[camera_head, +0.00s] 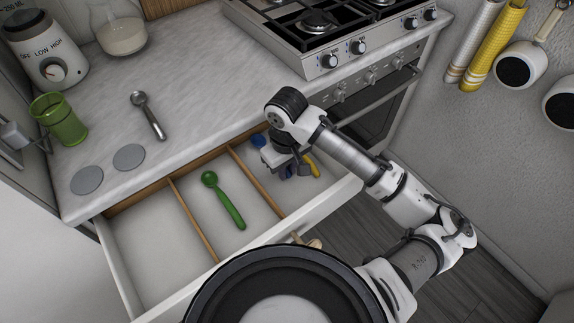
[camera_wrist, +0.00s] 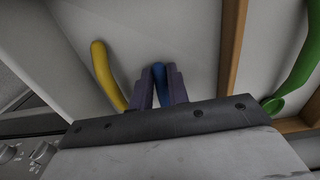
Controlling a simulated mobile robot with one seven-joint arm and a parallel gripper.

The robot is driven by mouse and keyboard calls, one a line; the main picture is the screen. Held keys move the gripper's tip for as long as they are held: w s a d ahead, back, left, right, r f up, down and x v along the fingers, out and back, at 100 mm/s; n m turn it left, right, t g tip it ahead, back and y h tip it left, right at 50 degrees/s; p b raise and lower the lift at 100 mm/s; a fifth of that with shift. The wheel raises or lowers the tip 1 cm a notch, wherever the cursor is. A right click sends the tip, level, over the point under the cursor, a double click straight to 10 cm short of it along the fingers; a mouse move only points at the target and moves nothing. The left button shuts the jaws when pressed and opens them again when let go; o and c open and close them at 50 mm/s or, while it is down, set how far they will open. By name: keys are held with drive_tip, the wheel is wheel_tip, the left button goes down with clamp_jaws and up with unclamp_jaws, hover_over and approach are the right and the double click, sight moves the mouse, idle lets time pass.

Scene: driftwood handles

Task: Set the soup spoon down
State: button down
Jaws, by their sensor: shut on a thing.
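My gripper (camera_head: 288,172) is low in the right compartment of the open drawer. In the wrist view its dark fingers (camera_wrist: 160,90) are shut on a blue utensil (camera_wrist: 159,76), which seems to be the soup spoon. The blue rounded end (camera_head: 258,140) shows left of the gripper in the head view; most of the rest is hidden by the gripper. I cannot tell whether it touches the drawer floor. A yellow utensil (camera_head: 313,165) lies beside it in the same compartment and also shows in the wrist view (camera_wrist: 105,75).
The drawer (camera_head: 140,250) has wooden dividers (camera_head: 192,215); a green spoon (camera_head: 225,202) lies in the middle compartment, and the left one is empty. The stove (camera_head: 330,45) is behind.

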drive_tip(key=shift+f, duration=0.2)
drive_tip(key=c, duration=1.3)
unclamp_jaws()
drive_tip(key=shift+c, duration=0.2)
drive_tip(key=shift+r, duration=0.1)
wheel_tip(320, 180, up, 12)
drive_tip(key=shift+r, duration=0.1)
